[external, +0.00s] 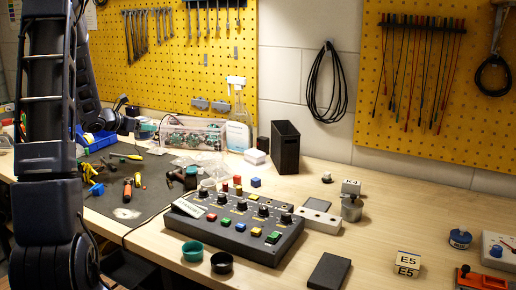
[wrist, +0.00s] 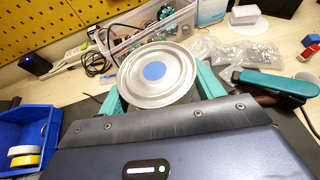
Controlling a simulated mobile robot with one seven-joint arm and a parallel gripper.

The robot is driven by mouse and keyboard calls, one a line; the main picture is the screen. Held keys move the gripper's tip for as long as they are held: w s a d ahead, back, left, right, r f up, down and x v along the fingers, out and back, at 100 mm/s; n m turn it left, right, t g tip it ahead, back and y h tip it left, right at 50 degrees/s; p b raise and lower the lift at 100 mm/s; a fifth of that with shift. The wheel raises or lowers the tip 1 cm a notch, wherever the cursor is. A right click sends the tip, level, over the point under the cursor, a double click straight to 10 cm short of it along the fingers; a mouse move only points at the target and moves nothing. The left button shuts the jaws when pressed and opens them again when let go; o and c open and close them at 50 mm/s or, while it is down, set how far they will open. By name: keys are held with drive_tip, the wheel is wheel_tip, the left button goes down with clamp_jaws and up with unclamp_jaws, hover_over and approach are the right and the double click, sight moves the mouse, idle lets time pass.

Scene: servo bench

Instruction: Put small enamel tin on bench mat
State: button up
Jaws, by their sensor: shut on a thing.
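A round, pale metallic tin (wrist: 177,58) with a blue disc at its centre fills the middle of the wrist view, and I take it to be the small enamel tin. My gripper (wrist: 158,82) is shut on it, with teal fingers at its left and right sides. Its underside is hidden. In the external view I cannot make out the held tin; my arm covers much of the left side. The dark bench mat (external: 143,195) lies at left on the bench, with hand tools and a pale patch on it.
A blue bin (wrist: 22,140) holds tape rolls. A clear box of electronics (external: 190,133) stands behind the mat. A button control box (external: 240,225) is beside the mat's right side. Screwdrivers (external: 128,190) and pliers lie on the mat. A black holder (external: 286,148) stands farther right.

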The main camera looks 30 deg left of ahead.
wheel_tip(320, 180, down, 12)
idle(0.6)
drive_tip(key=shift+f, duration=0.1)
drive_tip(key=o, duration=1.2)
drive_tip(key=shift+s+r, duration=0.2)
drive_tip(key=shift+s, duration=0.05)
drive_tip(key=v, duration=1.1)
drive_tip(key=shift+s+r, duration=0.15)
drive_tip(key=shift+s, duration=0.05)
